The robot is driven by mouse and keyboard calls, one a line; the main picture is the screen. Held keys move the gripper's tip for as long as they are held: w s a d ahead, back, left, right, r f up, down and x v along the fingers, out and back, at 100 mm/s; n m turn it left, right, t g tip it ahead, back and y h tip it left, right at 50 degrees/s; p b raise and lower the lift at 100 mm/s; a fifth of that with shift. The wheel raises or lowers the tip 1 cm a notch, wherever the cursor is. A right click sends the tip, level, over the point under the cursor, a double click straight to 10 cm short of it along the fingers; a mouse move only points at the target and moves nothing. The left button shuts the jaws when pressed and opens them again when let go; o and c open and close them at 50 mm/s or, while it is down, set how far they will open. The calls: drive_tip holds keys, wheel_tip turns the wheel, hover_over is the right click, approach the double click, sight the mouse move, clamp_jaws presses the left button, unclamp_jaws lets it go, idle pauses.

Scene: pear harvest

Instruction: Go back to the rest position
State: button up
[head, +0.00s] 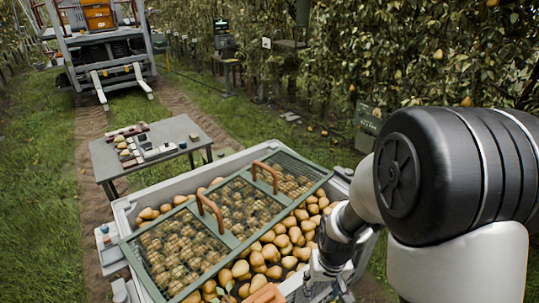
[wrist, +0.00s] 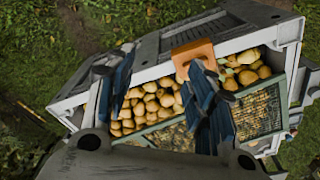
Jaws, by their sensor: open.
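My gripper (head: 322,280) is low at the right side of a large grey bin (head: 246,154) full of yellow pears. In the wrist view my gripper (wrist: 160,68) has its two dark blue fingers spread apart, with nothing held between them. The fingers are above the bin, and pears (wrist: 150,104) show between them. An orange-brown block (wrist: 191,52) appears behind the tip of the right finger; it also shows at the bottom edge of the head view (head: 264,294). Whether the finger touches it, I cannot tell. My arm hides part of the bin's right side.
A green-framed mesh lid (head: 237,243) with two brown handles (head: 210,212) lies across the bin, leaving a strip of pears uncovered. A grey table (head: 186,128) with small items stands behind. A wheeled machine with forks (head: 122,78) stands farther back. Trees line the right; grass lies left.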

drive_tip(key=s+r+t, duration=0.1)
drive_tip(key=s+r, duration=0.2)
drive_tip(key=r, duration=0.5)
drive_tip(key=s+r+t, duration=0.1)
drive_tip(key=s+r, duration=0.1)
drive_tip(key=r, duration=0.5)
drive_tip(key=s+r+t, duration=0.1)
drive_tip(key=s+r, duration=0.7)
drive_tip(key=s, duration=0.3)
drive_tip(key=shift+s+r+t, duration=0.25)
drive_tip(key=shift+r+t, duration=0.05)
drive_tip(key=shift+r, duration=0.1)
